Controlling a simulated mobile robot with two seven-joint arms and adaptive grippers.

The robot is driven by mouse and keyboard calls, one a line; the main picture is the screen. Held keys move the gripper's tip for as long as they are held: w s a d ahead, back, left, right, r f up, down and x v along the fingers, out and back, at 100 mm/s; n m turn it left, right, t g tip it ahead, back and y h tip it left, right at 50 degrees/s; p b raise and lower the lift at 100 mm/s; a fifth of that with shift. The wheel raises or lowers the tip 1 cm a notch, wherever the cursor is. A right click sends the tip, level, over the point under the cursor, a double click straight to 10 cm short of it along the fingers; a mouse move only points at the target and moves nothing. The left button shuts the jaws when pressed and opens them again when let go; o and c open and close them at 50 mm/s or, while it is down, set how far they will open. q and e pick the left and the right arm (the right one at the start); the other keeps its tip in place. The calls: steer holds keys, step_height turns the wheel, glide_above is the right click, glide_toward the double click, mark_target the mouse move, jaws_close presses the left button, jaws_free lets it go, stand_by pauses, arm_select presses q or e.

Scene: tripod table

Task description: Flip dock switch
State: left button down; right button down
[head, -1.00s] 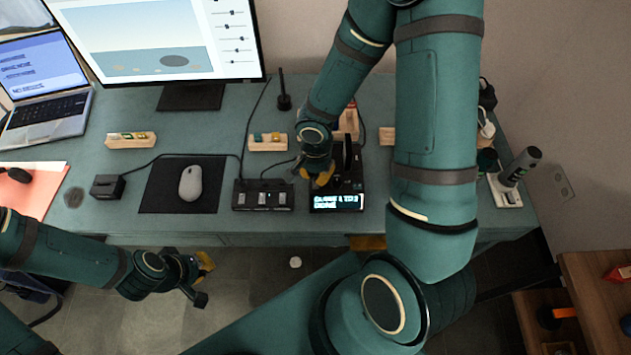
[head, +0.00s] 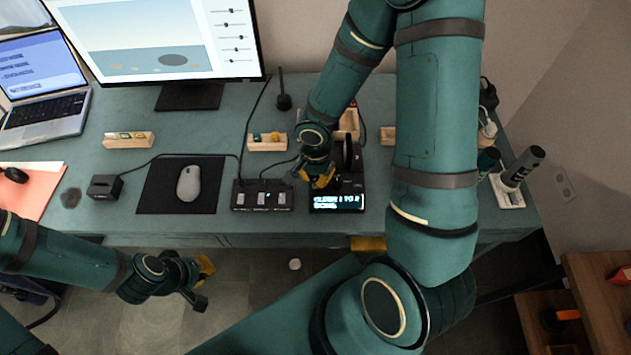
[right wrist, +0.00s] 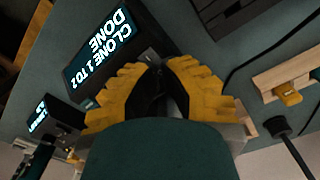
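The black dock (head: 350,188) stands near the desk's front edge, with a lit display (head: 338,203) along its front. In the right wrist view the display (right wrist: 100,45) reads "CLONE 1 TO 2 DONE". My right gripper (head: 315,178) is at the dock's left part, just behind the display. Its yellow fingers (right wrist: 158,68) stand apart, with dark dock parts behind the gap. The dock's switch is not distinguishable and may be hidden by the gripper. My left gripper (head: 206,283) is open and empty, in front of the desk and below its top.
A black box with several switches (head: 262,195) sits just left of the dock. A mouse (head: 189,183) lies on a dark mat (head: 152,200). Wooden holders (head: 267,142) and a thin black stand (head: 284,100) are behind. A monitor (head: 150,40) and laptop (head: 45,90) stand back left.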

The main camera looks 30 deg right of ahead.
steer(key=shift+f, duration=0.15)
steer(key=shift+r+p, duration=2.05)
steer(key=shift+r, duration=1.5)
